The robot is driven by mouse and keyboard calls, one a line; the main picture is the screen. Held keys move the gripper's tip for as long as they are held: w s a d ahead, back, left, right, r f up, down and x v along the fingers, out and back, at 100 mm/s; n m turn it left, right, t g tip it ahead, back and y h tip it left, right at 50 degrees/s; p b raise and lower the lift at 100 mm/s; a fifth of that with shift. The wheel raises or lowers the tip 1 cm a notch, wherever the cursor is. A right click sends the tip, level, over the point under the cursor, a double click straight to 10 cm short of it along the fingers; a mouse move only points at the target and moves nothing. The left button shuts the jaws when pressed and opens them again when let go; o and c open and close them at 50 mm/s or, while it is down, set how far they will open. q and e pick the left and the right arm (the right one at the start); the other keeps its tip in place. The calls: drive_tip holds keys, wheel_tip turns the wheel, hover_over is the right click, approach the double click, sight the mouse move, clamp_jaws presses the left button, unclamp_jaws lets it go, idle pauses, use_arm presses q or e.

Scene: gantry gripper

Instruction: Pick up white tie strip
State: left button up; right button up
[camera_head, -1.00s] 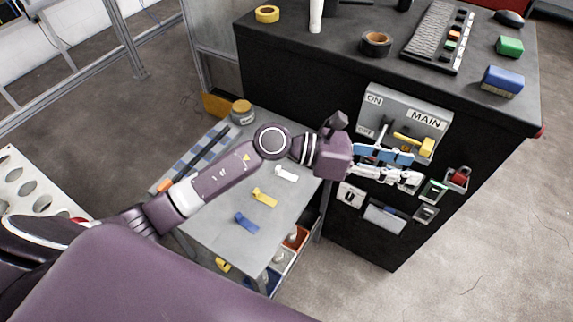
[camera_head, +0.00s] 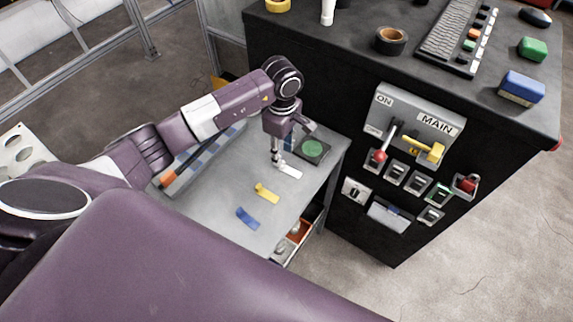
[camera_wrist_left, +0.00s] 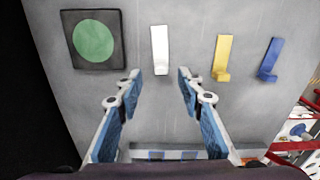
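The white tie strip (camera_head: 289,171) lies on the grey table (camera_head: 215,215), beside a yellow strip (camera_head: 266,193) and a blue strip (camera_head: 246,218). In the left wrist view the white strip (camera_wrist_left: 160,50) lies beyond and between the open fingertips, with nothing between them. My left gripper (camera_head: 279,160) points down over the table close to the white strip, and partly overlaps its near end in the head view. Its blue-padded fingers (camera_wrist_left: 158,85) are spread wide apart. My right gripper is not in view.
A dark square pad with a green disc (camera_head: 313,148) lies right of the gripper on the table. A tall black cabinet with the MAIN switch panel (camera_head: 412,122) stands to the right. Bins with parts (camera_head: 298,232) sit below the table's right edge.

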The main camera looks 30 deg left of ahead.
sight(291, 169)
use_arm(q)
wheel_tip(291, 169, down, 4)
drive_tip(key=shift+s+r+p, duration=0.15)
drive_tip(key=shift+r+p, duration=0.1)
drive_tip(key=shift+p, duration=0.4)
drive_tip(key=shift+f, duration=0.25)
drive_tip(key=c, duration=0.8)
drive_tip(key=shift+c, duration=0.2)
drive_tip(key=shift+r, duration=0.1)
